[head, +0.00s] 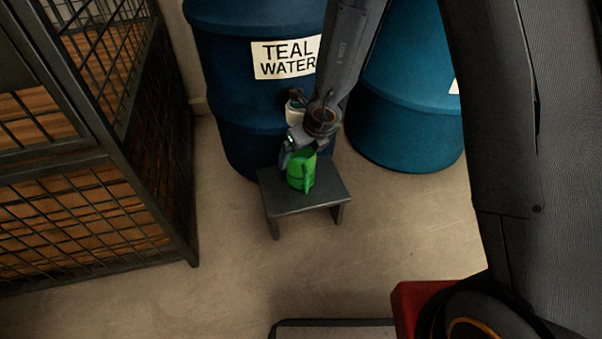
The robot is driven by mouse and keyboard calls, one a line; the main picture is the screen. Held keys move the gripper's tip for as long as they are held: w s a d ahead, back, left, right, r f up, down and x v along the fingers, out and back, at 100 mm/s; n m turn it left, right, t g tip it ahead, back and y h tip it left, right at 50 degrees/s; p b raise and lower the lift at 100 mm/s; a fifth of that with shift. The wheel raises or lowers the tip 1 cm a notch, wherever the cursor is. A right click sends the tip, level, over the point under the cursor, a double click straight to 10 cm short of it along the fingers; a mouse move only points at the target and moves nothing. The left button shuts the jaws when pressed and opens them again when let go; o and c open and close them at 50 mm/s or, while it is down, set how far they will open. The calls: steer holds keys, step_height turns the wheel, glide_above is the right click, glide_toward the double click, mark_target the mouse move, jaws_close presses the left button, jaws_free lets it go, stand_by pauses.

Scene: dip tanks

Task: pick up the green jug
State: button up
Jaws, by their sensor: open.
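The green jug (305,182) stands upright on a small dark stool (318,198) in front of the barrel labelled TEAL WATER. Its handle side faces the front right. My gripper (290,158) is open at the jug's upper left edge, just over or beside its top. The gripper and wrist hide the jug's top, and I cannot tell whether the fingers touch it or stand around it.
The blue TEAL WATER barrel (232,90) stands close behind the stool. A second blue barrel (405,125) is to its right. A dark wire cage (112,160) stands at the left. The floor (370,250) in front of the stool is clear.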

steer(key=shift+f, duration=0.15)
steer(key=shift+w, duration=0.1)
steer(key=c, duration=2)
